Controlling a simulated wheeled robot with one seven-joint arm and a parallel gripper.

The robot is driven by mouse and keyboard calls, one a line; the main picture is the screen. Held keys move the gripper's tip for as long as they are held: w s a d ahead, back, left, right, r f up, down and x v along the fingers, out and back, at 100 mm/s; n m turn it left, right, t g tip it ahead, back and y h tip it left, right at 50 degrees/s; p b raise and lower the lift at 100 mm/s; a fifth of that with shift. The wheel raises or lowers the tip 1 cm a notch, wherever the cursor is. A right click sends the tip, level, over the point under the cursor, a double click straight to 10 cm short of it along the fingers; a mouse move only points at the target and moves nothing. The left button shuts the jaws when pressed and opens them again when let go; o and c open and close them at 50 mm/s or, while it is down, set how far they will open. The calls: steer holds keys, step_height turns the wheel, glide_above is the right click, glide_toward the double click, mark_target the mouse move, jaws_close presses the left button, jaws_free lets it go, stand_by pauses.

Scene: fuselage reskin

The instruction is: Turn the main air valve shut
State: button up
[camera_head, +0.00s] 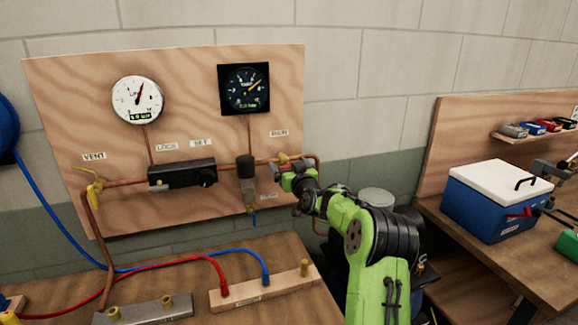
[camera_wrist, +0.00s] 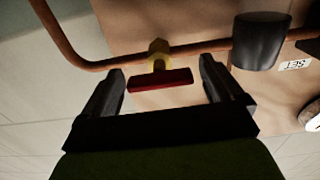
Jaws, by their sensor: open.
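The main air valve has a red bar handle (camera_wrist: 160,80) on a yellow brass body (camera_wrist: 158,53) set in a copper pipe (camera_wrist: 90,66). In the wrist view the handle lies crosswise between my open fingers, with a gap to each finger. My gripper (camera_wrist: 162,88) is open around the handle and holds nothing. In the head view my gripper (camera_head: 291,174) is at the right part of the board, under the MAIN label (camera_head: 279,133). There it hides most of the valve; a bit of the brass body (camera_head: 283,158) shows above it.
A dark cylindrical filter (camera_wrist: 262,40) hangs on the pipe beside the valve. A black regulator box (camera_head: 182,173), two gauges (camera_head: 138,99) (camera_head: 244,89) and a yellow vent valve (camera_head: 94,188) are on the board. A blue cooler (camera_head: 485,214) stands on the right bench.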

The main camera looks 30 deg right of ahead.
steer(key=shift+c, duration=0.2)
steer(key=c, duration=1)
steer(key=shift+m, duration=0.4)
steer(key=m+b, duration=0.2)
steer(key=m, duration=0.2)
steer(key=shift+f, duration=0.1)
steer(key=m, duration=0.4)
steer(key=shift+d+b, duration=0.15)
steer(key=shift+b, duration=0.25)
steer(key=m, duration=0.5)
steer(key=shift+f+m, duration=0.1)
steer(key=shift+m, duration=2.1)
